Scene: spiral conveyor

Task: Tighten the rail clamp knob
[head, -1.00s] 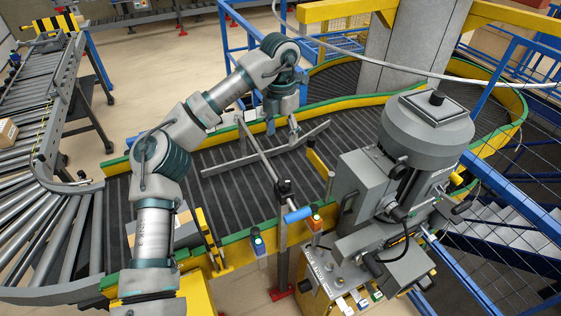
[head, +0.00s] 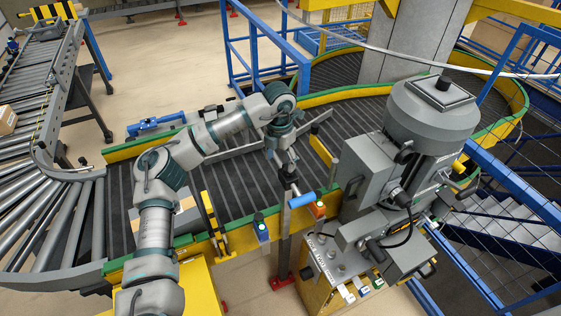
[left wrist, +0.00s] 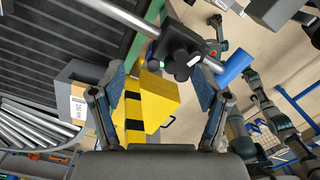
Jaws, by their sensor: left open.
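The rail clamp (head: 290,177) is a dark block on a silver post and rail, beside a blue cylindrical grip (head: 302,199). In the left wrist view its black round knob (left wrist: 181,70) is just ahead of the fingertips, toward the right finger. My left gripper (head: 284,160) hangs down from the arm just above the clamp. In the left wrist view its two blue-padded fingers (left wrist: 160,78) are spread apart with nothing held. Whether a finger touches the clamp I cannot tell. My right gripper is not seen.
The curved slatted conveyor (head: 235,178) has green and yellow edging. A box (head: 183,214) lies on it, partly behind my left arm. A grey motor unit (head: 430,112) and a yellow control box (head: 345,275) stand right. A yellow-black block (left wrist: 150,100) lies below the fingers in the left wrist view.

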